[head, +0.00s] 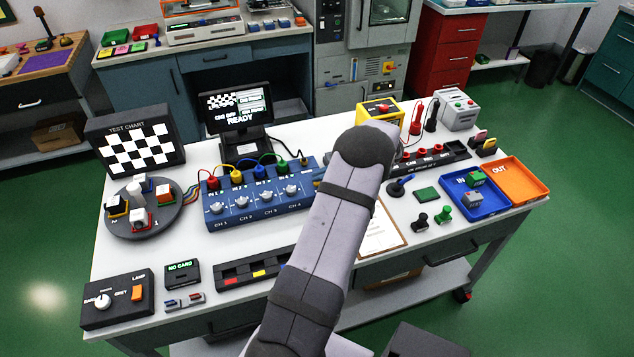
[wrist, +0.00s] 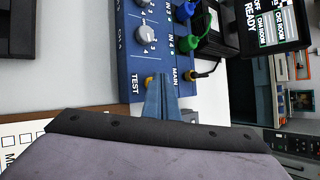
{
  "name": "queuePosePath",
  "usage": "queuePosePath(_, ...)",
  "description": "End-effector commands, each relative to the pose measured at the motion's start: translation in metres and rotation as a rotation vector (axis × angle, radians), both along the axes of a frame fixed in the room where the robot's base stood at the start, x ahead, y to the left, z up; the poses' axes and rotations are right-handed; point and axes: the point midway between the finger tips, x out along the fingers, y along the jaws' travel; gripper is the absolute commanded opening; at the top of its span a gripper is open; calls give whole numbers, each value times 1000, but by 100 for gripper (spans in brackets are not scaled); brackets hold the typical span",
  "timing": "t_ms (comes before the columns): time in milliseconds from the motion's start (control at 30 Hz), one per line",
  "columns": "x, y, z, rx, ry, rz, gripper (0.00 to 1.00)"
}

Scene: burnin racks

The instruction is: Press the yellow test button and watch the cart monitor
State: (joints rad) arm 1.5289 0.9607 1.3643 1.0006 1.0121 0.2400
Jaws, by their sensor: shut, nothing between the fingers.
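The yellow test button (wrist: 149,79) shows in the wrist view by the TEST label at the end of the blue channel box (head: 235,211). I cannot make it out in the head view. My gripper's blue fingers (wrist: 163,97) are shut and empty, with their tips close beside the button; I cannot tell whether they touch it. In the head view my arm hides most of the gripper. The cart monitor (head: 236,108) stands behind the box and reads READY beside a small checker picture. It also shows in the wrist view (wrist: 272,25).
A checkered test chart (head: 136,145) and a round turntable (head: 144,216) stand at the left. Colored cables plug into the box's back. A blue IN tray (head: 483,208) and an orange OUT tray (head: 520,183) lie right. A paper sheet (head: 383,232) lies beside my arm.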

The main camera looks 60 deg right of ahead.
Motion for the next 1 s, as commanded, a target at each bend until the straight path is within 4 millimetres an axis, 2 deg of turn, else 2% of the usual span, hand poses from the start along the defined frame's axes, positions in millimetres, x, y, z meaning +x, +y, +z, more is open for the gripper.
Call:
queuePosePath(600,0,0,-4,1,1,1,0)
queuePosePath(1000,0,0,11,1,1,0,0)
